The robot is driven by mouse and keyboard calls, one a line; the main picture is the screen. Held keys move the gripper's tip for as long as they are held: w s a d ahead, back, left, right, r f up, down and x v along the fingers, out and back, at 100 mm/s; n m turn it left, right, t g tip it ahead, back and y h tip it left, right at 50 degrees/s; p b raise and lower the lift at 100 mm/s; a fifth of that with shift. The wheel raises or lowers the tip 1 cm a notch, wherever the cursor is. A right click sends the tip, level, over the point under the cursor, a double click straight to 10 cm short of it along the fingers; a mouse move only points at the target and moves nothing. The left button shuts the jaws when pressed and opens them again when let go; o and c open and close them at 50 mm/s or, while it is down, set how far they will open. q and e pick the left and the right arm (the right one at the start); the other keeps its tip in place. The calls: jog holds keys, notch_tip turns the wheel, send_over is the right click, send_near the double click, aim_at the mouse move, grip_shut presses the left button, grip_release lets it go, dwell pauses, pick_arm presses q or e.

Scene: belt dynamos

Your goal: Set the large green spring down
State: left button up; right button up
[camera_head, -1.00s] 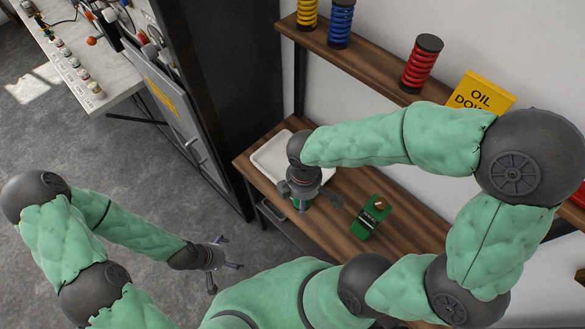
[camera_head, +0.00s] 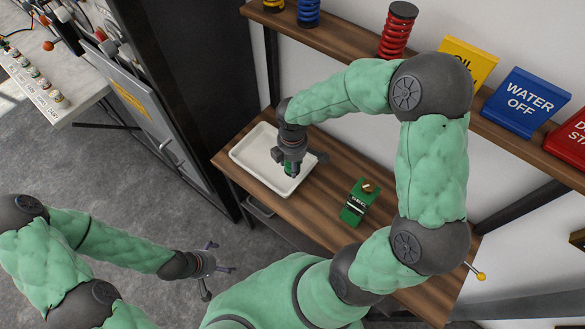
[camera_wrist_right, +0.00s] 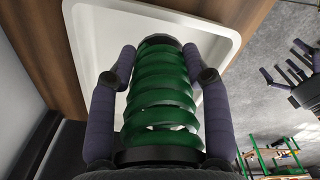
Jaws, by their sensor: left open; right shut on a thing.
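The large green spring (camera_wrist_right: 162,95) is between the fingers of my right gripper (camera_wrist_right: 160,75) in the right wrist view, with dark end caps. The gripper is shut on it. In the head view my right gripper (camera_head: 290,165) is over the white tray (camera_head: 250,171), and only a little green of the spring shows below it. The tray (camera_wrist_right: 95,50) lies behind the spring in the wrist view; whether the spring touches it I cannot tell. My left gripper (camera_head: 212,268) is open and empty over the floor at the lower left.
A green box-like item (camera_head: 359,203) stands on the wooden bench (camera_head: 325,222) right of the tray. The shelf above holds a red spring (camera_head: 397,32), a blue spring (camera_head: 309,10), a yellow sign (camera_head: 468,60) and a blue sign (camera_head: 526,101). A dark cabinet stands left.

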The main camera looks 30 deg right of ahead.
jog(key=shift+w+d+f, duration=0.2)
jog(key=shift+w+f, duration=0.1)
jog(key=shift+f, duration=0.15)
jog(key=shift+w+f+b, duration=0.1)
jog(key=shift+f+b, duration=0.6)
jog(key=shift+f, duration=0.85)
jog(key=shift+f, duration=0.1)
jog(key=o, duration=1.1)
jog(key=shift+r, duration=0.5)
notch_tip(320, 180, up, 11)
jog(key=p, duration=0.3)
jog(key=shift+r+p, duration=0.1)
jog(key=shift+p, duration=0.3)
